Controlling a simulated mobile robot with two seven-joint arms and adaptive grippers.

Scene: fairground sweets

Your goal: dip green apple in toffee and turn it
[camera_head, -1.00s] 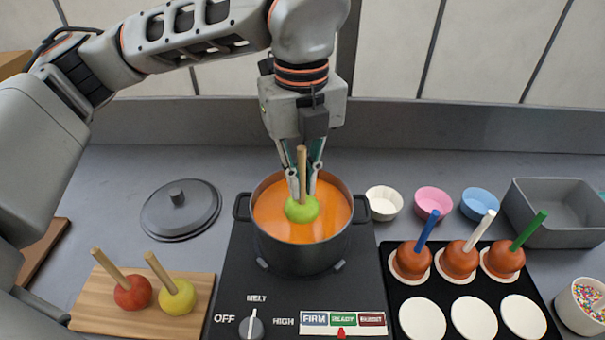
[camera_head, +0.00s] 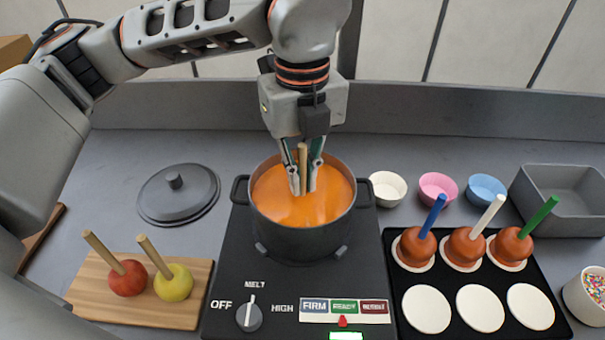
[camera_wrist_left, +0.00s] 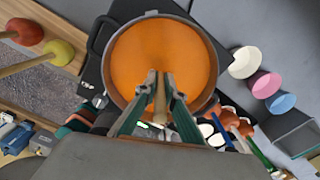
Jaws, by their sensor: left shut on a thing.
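My left gripper (camera_head: 304,188) points down over the pot (camera_head: 292,240) of orange toffee (camera_head: 318,208). It is shut on the wooden stick (camera_head: 302,157) of the green apple, and the stick stands about upright. The apple itself is hidden, under the toffee surface. In the left wrist view the fingertips (camera_wrist_left: 159,94) close around the stick above the toffee (camera_wrist_left: 163,55), and no green shows. My right gripper is not in view.
A board (camera_head: 128,309) with a red apple (camera_head: 129,279) and a yellow apple (camera_head: 174,284) is at left, below a lid (camera_head: 182,195). The knob (camera_head: 249,316) points to MELT; the red marker (camera_head: 342,321) is under READY. Several coated apples (camera_head: 465,247) stand on the right tray (camera_head: 393,282).

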